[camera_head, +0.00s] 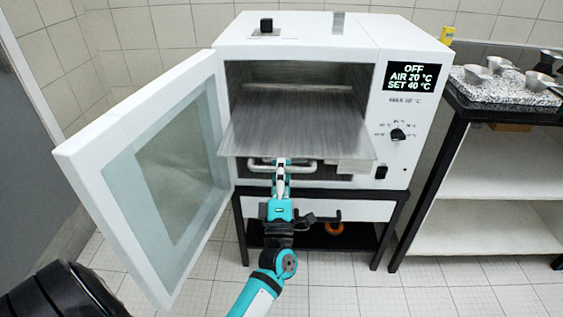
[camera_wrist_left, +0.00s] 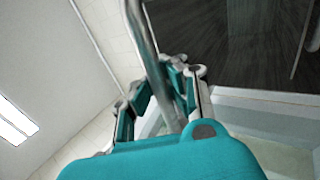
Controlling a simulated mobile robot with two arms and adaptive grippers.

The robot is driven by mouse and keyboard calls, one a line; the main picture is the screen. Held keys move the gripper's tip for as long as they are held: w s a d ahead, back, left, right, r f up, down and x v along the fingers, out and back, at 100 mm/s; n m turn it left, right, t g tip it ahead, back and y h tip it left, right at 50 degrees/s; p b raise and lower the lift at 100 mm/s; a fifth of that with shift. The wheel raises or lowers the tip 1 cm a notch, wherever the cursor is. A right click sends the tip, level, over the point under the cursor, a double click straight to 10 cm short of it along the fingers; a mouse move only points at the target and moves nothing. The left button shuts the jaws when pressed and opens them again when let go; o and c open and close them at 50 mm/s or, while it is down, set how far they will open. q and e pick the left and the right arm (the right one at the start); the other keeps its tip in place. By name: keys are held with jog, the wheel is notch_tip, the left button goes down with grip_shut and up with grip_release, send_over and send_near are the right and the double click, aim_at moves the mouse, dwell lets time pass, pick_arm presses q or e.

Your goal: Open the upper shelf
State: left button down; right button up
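The white oven (camera_head: 300,30) stands with its door (camera_head: 90,160) swung wide open to the left. Inside it the upper shelf (camera_head: 300,125), a grey metal plate, sticks out past the front opening. A metal bar handle (camera_head: 258,168) is at the shelf's front edge; the bar also crosses the left wrist view (camera_wrist_left: 142,40). My left gripper (camera_head: 281,162) is at the middle of this handle. In the left wrist view its fingers (camera_wrist_left: 165,90) lie on both sides of the bar and look closed on it. The space below the shelf is mostly hidden. My right gripper is not in view.
The oven stands on a dark-framed stand (camera_head: 243,240). A small orange object (camera_head: 334,229) is underneath. To the right, a dark-topped rack (camera_head: 500,112) bears a speckled slab (camera_head: 505,88) with metal cups. Tiled floor is clear in front of the rack.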

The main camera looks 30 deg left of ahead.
pick_arm(q)
jog(key=shift+f, duration=0.4)
jog(key=c, duration=1.5)
grip_release()
jog(key=shift+w, duration=0.1)
jog(key=shift+o, duration=1.1)
jog(key=shift+r, duration=0.2)
jog(key=v, duration=1.2)
